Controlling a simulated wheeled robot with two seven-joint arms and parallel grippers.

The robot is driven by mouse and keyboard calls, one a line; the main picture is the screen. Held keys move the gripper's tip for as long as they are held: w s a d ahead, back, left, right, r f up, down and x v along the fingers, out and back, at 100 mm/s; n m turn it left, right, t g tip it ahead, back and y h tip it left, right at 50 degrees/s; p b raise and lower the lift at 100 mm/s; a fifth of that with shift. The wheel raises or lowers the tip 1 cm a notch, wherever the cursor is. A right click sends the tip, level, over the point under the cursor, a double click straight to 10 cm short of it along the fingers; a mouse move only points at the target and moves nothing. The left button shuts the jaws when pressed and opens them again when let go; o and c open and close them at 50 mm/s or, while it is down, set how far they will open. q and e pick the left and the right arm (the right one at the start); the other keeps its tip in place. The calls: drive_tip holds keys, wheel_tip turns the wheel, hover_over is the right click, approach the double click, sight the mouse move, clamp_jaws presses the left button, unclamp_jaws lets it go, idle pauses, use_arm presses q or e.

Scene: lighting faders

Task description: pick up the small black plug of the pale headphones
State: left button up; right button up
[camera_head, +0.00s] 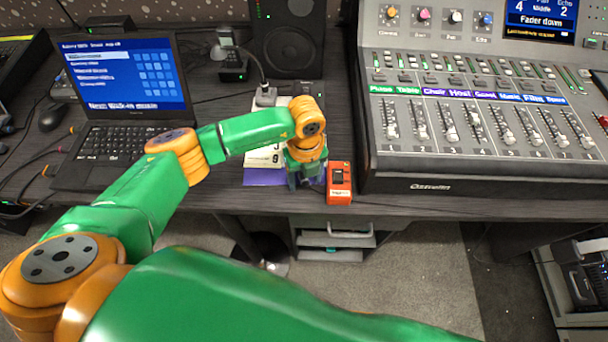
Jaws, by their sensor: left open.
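My left arm reaches across from the left, and its gripper (306,180) points down at the desk's front part, between the laptop and the mixing desk. The left gripper is open; its fingers are small and partly covered by its own wrist. I cannot make out the pale headphones or their small black plug; the arm and gripper hide part of the desk there. My right gripper is not in view.
An orange box (339,184) stands just right of the gripper. Papers and a purple sheet (262,177) lie left of it. The mixing desk (450,150) fills the right, the laptop (125,105) the left, and a speaker (286,40) the back.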

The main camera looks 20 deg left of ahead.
use_arm(q)
drive_tip(key=shift+w+f, duration=0.15)
drive_tip(key=c, duration=0.7)
clamp_jaws()
wheel_tip(320, 180, up, 3)
drive_tip(key=shift+r, duration=0.1)
drive_tip(key=s+d+r+b, duration=0.2)
drive_tip(key=s+d+r, duration=0.7)
drive_tip(key=d, duration=0.5)
drive_tip(key=shift+s+r+b, duration=0.4)
drive_tip(key=shift+r, duration=0.1)
